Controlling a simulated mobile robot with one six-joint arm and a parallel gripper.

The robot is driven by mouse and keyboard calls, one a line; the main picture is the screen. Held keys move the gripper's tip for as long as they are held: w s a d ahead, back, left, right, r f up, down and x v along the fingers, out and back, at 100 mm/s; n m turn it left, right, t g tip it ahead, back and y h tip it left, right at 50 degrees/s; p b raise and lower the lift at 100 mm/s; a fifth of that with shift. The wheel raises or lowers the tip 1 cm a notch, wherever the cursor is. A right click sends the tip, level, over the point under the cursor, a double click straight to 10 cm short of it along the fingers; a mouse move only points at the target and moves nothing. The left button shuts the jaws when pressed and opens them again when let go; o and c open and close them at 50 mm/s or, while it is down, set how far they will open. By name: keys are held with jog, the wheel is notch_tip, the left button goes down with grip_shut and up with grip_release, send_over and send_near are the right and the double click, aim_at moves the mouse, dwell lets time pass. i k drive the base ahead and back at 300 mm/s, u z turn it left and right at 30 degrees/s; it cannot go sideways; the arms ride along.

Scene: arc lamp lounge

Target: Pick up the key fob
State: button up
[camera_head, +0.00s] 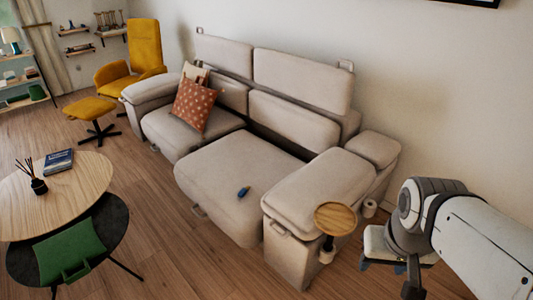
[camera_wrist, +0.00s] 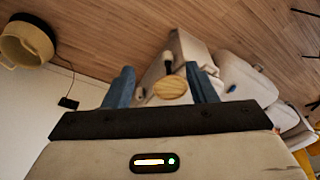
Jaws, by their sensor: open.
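The key fob (camera_head: 243,192) is a small dark blue object lying on the front seat of the beige sofa (camera_head: 215,170), near the right armrest. A small blue spot on the sofa in the wrist view (camera_wrist: 232,88) looks like the same fob. My gripper (camera_wrist: 162,85) is open, with two blue fingers apart and nothing held between them. It is away from the sofa seat, beyond the armrest side.
A round coffee table (camera_head: 75,190) with a book (camera_head: 58,161) is at left. A patterned cushion (camera_head: 194,105) lies on the sofa's far seat. Wood floor between is clear.

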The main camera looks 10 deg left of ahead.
aim_at(241, 194)
jog(key=u, duration=2.7)
jog(key=i, duration=3.25)
jog(key=z, duration=2.8)
